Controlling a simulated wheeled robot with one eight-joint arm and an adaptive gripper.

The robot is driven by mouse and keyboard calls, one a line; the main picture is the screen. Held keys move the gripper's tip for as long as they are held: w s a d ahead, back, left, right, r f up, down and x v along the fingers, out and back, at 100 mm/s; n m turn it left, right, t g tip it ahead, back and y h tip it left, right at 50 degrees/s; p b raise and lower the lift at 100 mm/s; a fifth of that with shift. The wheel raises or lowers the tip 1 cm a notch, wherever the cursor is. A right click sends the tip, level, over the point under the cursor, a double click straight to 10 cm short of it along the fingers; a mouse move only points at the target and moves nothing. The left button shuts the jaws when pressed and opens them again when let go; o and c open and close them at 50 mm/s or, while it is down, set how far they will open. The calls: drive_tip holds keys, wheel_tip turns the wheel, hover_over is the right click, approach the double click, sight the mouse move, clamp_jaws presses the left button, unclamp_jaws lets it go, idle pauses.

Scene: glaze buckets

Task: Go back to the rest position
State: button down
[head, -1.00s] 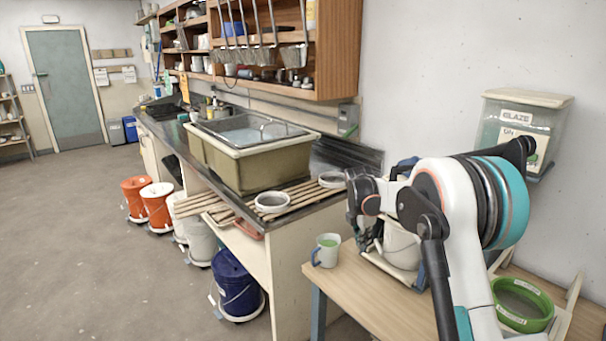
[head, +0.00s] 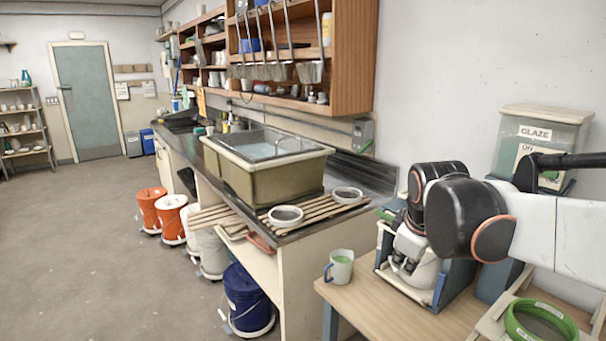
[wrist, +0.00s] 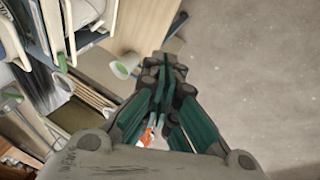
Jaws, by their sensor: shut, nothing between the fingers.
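My gripper (wrist: 165,68) is shut and empty in the wrist view, its dark teal fingers together. A mug with green inside (head: 340,266) stands upright on the wooden table (head: 362,312), left of my arm. The mug also shows in the wrist view (wrist: 124,68), left of the fingers and apart from them.
A glaze bin (head: 545,135) stands against the wall behind my arm. A green ring-shaped item (head: 540,322) lies at the lower right. The sink counter (head: 330,220) is to the left, with a blue bucket (head: 247,300) and orange buckets (head: 150,208) on the floor. The floor farther left is clear.

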drive_tip(key=s+f+m+t, duration=0.1)
drive_tip(key=s+f+m, duration=0.2)
drive_tip(key=s, duration=0.6)
drive_tip(key=s+a+f+m+t, duration=0.1)
drive_tip(key=s+f+m, duration=0.2)
drive_tip(key=s+m, duration=0.3)
drive_tip(key=s, duration=0.4)
drive_tip(key=shift+s+a+y+b, duration=0.2)
drive_tip(key=shift+y+b, duration=0.1)
drive_tip(key=shift+y, duration=0.1)
